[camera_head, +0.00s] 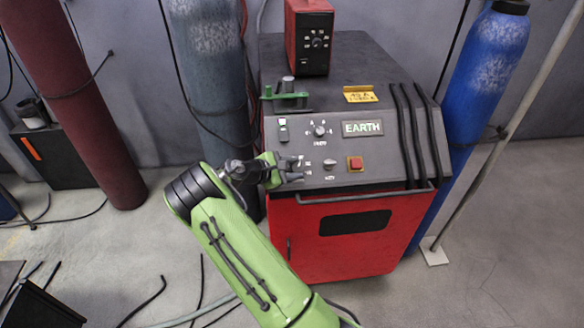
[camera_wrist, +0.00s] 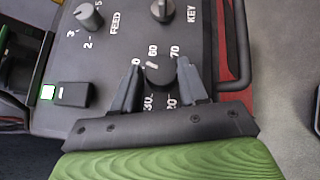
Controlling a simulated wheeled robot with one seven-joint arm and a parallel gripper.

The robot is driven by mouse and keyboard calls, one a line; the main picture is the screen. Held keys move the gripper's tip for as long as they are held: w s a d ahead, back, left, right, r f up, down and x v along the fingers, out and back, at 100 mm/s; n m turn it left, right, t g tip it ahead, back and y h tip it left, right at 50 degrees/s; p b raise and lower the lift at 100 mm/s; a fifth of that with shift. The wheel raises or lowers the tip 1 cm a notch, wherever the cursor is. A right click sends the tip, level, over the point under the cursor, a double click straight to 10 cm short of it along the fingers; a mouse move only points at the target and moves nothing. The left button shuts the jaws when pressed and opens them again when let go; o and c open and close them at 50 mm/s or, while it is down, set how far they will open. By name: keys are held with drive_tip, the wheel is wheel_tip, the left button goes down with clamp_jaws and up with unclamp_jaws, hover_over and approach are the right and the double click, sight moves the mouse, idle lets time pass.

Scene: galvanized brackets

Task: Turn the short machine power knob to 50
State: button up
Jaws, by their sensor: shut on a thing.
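The short machine is a red cabinet (camera_head: 345,235) with a sloped dark panel marked EARTH. Its power knob (camera_wrist: 161,73) is round and dark and shows between my fingers in the wrist view. A short white mark on the knob points up and left, between the 60 and a number partly hidden by my left finger. The 70, 30 and 20 are readable around it. My gripper (camera_wrist: 158,84) is shut on the knob, one finger on each side. In the head view my gripper (camera_head: 291,169) is at the panel's left side and hides the knob.
A FEED knob (camera_head: 320,130), a KEY knob (camera_head: 330,165), a red button (camera_head: 355,163) and a dark switch (camera_wrist: 72,94) with a green light are nearby. A handle bar (camera_head: 365,197) runs below the panel. Gas cylinders stand left (camera_head: 208,70) and right (camera_head: 490,70).

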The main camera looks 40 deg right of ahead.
drive_tip(key=o, duration=1.1)
drive_tip(key=shift+c, duration=0.2)
drive_tip(key=p+v, duration=0.1)
drive_tip(key=v, duration=1.4)
drive_tip(key=shift+a+r, duration=0.2)
drive_tip(key=shift+a, duration=0.15)
